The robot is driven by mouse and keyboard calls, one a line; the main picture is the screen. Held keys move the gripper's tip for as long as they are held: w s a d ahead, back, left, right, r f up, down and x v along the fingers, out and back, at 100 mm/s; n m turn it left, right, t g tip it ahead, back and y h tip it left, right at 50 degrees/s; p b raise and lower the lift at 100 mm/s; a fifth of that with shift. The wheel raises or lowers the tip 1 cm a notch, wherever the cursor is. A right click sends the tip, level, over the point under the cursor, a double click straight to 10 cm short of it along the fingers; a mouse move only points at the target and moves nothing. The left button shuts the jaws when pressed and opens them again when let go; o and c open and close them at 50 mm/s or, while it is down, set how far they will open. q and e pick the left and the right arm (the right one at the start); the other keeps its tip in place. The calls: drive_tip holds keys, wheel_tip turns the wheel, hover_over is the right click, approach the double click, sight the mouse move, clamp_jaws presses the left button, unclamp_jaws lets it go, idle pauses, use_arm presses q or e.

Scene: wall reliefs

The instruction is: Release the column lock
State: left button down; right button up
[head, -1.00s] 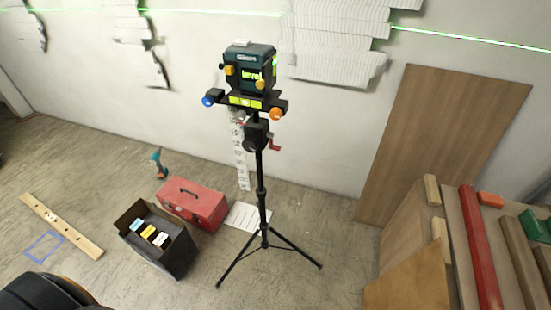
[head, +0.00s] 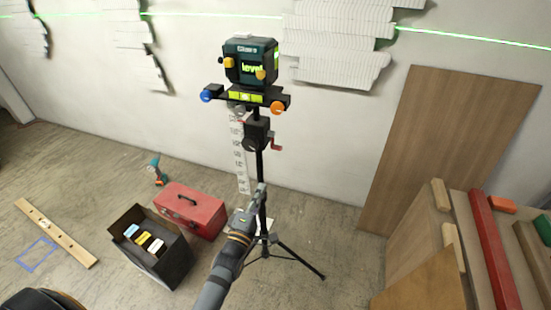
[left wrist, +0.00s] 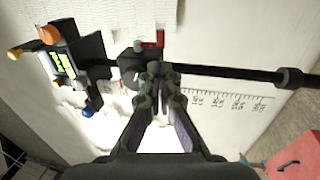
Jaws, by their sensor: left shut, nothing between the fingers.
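The tripod (head: 260,165) stands upright on the floor with a dark laser level on top, lit with "level". Its column carries a black crank housing (head: 256,133) with a dark round knob (head: 250,145) and a red crank handle (head: 276,147) at the right. In the left wrist view the knob (left wrist: 129,66) and red crank (left wrist: 152,44) lie just beyond my fingertips, with the column running sideways. My left gripper (head: 261,187) is shut and empty, in front of the column below the housing; I cannot tell whether it touches.
A red toolbox (head: 190,208) and an open black box (head: 168,268) stand left of the tripod. A wooden board (head: 440,150) leans on the wall at the right, near stacked beams (head: 490,240). Tripod legs spread over the floor.

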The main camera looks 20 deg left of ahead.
use_arm(q)
drive_tip(key=w+r, duration=0.2)
drive_tip(key=w, duration=1.1)
drive_tip(key=shift+w+d+r, duration=0.25)
drive_tip(key=shift+w+r, duration=0.05)
drive_tip(key=shift+w, duration=0.05)
drive_tip(key=shift+b, duration=0.3)
